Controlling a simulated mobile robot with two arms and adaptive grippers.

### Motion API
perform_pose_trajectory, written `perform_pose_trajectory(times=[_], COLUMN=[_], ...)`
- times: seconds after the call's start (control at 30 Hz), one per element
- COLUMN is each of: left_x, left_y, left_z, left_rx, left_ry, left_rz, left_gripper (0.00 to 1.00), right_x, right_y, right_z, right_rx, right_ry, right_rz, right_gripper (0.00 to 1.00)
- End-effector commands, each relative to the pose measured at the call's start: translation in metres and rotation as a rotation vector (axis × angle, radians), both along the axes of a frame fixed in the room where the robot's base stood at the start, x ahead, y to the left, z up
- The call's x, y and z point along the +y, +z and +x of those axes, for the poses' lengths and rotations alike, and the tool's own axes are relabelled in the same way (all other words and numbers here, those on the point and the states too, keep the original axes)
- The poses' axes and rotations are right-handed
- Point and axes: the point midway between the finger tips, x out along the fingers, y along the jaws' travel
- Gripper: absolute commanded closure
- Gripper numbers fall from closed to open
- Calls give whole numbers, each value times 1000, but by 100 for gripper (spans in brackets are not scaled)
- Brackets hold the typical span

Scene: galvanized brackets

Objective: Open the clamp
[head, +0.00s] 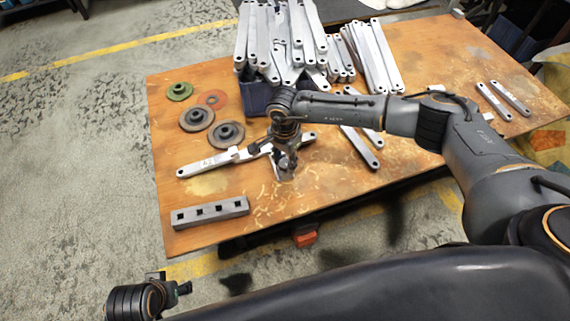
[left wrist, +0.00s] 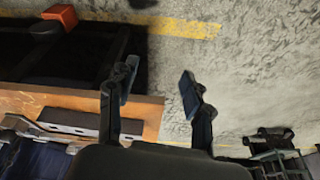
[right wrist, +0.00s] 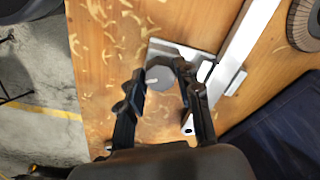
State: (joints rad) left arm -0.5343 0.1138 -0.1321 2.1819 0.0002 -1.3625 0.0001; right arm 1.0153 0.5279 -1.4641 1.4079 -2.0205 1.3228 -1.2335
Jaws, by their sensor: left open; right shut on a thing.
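The clamp (head: 286,171) is a small grey metal piece on the wooden table, at the end of a long pale bracket (head: 207,164). My right gripper (head: 284,154) is over it and partly hides it. In the right wrist view, the fingers of this gripper (right wrist: 160,88) are shut on a round grey part of the clamp (right wrist: 164,77), with a flat metal plate behind it. The bracket also shows there (right wrist: 244,42), beside the fingers. My left gripper (head: 172,283) is empty and off the table at the lower left; its fingers stand apart in the left wrist view (left wrist: 158,86).
A blue bin (head: 254,92) heaped with metal brackets (head: 284,40) stands behind my right gripper. Dark discs (head: 226,133) lie at the left. A bar with square holes (head: 210,212) lies near the front edge. Loose brackets (head: 362,148) lie to the right. An orange part (head: 305,236) hangs below the edge.

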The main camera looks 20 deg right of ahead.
Motion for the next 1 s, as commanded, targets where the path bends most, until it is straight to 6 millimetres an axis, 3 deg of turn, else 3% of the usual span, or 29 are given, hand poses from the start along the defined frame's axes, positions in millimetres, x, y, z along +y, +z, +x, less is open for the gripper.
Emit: perform_pose_trajectory(times=[0.23,0.3,0.43,0.7,1.0], left_x=[2,3,3,-21,-45], left_y=[56,62,41,69,121], left_z=[-12,-17,-16,61,121], left_rx=[-34,-40,-34,-405,-805], left_ry=[3,4,4,-25,-52], left_rz=[-2,-2,-1,-80,-171], left_gripper=[50,50,50,50,50], right_x=[0,0,0,0,0], right_y=[-4,-6,-6,-3,-3], right_z=[0,0,0,0,0], right_rx=[-1,-2,-2,1,0], right_ry=[232,352,559,788,1041], right_rz=[-1,-1,-1,-1,0], right_gripper=[98,98,98,98,98])
